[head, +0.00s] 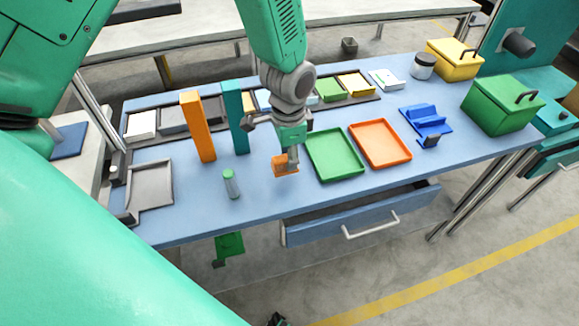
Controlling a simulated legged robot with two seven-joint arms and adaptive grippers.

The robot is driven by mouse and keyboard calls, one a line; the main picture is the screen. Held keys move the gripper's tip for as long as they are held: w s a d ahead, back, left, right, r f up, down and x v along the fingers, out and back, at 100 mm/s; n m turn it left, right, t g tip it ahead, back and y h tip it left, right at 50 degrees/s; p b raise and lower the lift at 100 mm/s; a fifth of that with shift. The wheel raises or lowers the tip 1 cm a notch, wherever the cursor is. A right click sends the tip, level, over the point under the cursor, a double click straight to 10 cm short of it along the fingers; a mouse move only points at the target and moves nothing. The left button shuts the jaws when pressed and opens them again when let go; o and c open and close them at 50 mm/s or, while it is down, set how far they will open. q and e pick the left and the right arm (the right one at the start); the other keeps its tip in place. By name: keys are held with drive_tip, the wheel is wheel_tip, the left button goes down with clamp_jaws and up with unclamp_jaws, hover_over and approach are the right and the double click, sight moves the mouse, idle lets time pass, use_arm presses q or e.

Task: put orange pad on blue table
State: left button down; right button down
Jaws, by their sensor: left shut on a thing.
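The orange pad (283,168) is a small orange block at the front middle of the blue table (262,200). My left gripper (291,160) points down over the pad and is shut on it. The gripper hides part of the pad's top. The pad is at or very near the table surface; I cannot tell whether it touches. My right gripper is not seen in the head view.
A green tray (334,155) is close on the right, then an orange tray (380,143). A small green-capped vial (231,184) stands to the left. Tall orange (198,127) and teal (235,118) blocks stand behind. A drawer (360,215) is open below.

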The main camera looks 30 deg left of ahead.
use_arm(q)
drive_tip(key=f, duration=0.3)
drive_tip(key=shift+s+d, duration=0.15)
drive_tip(key=shift+d, duration=0.25)
drive_tip(key=shift+d+f, duration=0.15)
drive_tip(key=shift+f, duration=0.1)
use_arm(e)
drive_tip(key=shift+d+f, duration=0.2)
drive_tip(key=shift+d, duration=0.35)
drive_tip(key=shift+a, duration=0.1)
use_arm(q)
drive_tip(key=c, duration=1.3)
unclamp_jaws()
drive_tip(key=shift+a+f, duration=0.1)
drive_tip(key=shift+a, duration=0.2)
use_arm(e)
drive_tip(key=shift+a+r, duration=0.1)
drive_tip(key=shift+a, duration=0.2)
